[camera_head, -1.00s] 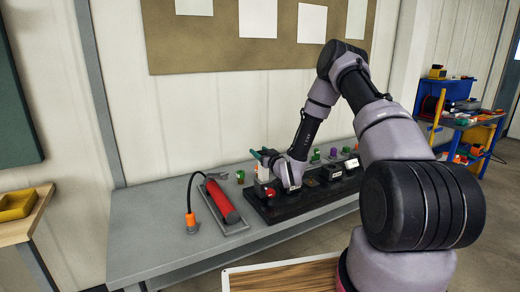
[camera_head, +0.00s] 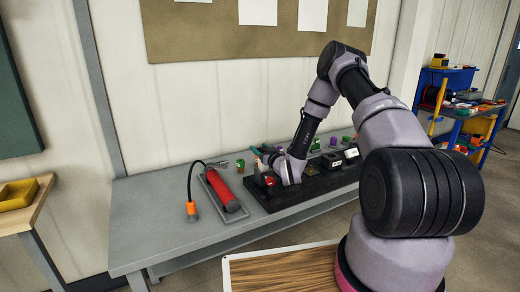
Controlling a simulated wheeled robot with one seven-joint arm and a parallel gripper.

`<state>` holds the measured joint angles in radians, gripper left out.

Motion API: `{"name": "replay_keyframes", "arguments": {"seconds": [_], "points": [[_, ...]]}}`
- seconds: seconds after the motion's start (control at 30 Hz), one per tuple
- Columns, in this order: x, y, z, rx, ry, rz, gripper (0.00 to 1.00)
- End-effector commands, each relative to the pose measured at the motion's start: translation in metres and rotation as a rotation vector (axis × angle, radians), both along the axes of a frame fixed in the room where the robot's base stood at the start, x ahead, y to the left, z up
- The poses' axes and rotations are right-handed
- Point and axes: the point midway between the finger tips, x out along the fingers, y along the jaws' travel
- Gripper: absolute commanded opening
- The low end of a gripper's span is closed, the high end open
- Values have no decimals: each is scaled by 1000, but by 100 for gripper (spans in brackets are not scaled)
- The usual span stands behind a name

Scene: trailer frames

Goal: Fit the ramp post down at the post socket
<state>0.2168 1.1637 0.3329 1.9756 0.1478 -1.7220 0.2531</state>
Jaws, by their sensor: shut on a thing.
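My gripper (camera_head: 267,160) is small in the head view, over the left end of the long black board (camera_head: 262,201) on the grey bench. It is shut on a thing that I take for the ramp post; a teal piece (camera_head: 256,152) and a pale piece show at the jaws. The held post's lower end and the post socket are hidden by my gripper and the board's parts. I cannot tell whether post and socket touch. A red round part (camera_head: 270,181) sits on the board just below my gripper.
A red cylinder (camera_head: 222,192) lies in a grey tray left of the board. An orange-based lamp with a black bent stem (camera_head: 191,209) stands beside it. Green and purple pieces (camera_head: 332,141) stand behind the board. The bench's left front (camera_head: 150,235) is clear.

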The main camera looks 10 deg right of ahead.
Motion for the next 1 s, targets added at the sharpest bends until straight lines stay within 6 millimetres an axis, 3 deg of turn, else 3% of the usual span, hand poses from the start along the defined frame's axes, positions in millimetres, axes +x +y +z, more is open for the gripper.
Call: {"name": "replay_keyframes", "arguments": {"seconds": [0.07, 0.1, 0.17, 0.57, 1.0], "points": [[0, 0, 1, 0, -1, 0, 0], [0, 0, 1, -1, -1, 0, 71], [0, 0, 1, 0, -1, 0, 94], [-5, -2, 0, 0, 1, -1, 95], [-81, -27, 0, 1, 3, -2, 95]]}}
